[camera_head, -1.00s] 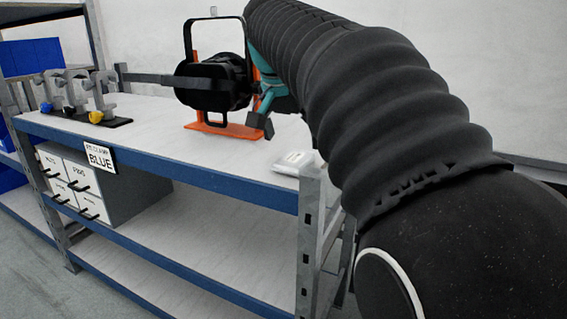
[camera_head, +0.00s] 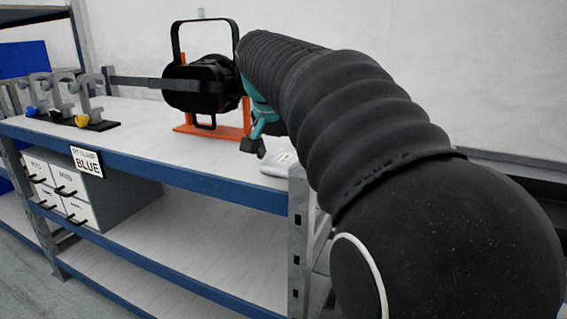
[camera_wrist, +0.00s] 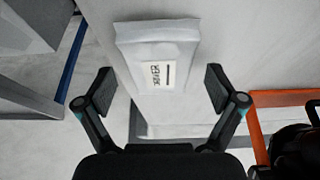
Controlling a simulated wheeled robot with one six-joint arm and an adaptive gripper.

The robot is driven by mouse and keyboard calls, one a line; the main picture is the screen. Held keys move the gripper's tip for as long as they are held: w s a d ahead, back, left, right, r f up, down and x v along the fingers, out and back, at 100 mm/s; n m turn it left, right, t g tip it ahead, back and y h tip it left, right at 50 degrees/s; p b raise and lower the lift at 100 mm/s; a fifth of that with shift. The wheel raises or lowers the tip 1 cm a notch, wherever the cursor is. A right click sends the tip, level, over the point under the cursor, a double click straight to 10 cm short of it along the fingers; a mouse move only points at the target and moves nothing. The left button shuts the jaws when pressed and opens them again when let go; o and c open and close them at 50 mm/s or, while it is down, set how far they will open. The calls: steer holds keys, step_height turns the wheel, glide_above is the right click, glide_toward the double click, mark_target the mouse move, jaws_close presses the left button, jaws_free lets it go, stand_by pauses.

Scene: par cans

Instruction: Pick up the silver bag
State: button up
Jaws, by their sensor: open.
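The silver bag (camera_wrist: 160,42) is a pale grey flat packet with a white printed label. In the wrist view it lies between and just beyond the fingertips of my gripper (camera_wrist: 159,92), which is open with one finger on each side. Nothing is held. In the head view the bag (camera_head: 279,165) lies on the white shelf top near the front edge, close to the corner post. My gripper (camera_head: 252,144) shows partly there, to the left of the bag; the rest of it is hidden behind my arm.
A black par can (camera_head: 203,86) stands on an orange stand (camera_head: 190,127) behind my gripper. Grey clamps (camera_head: 85,98) stand on a black base at left. A drawer unit (camera_head: 120,196) sits on the shelf below. A metal post (camera_head: 298,240) rises at the near corner.

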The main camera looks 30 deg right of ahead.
steer(key=shift+f, duration=0.2)
stand_by(0.4)
steer(key=c, duration=1.3)
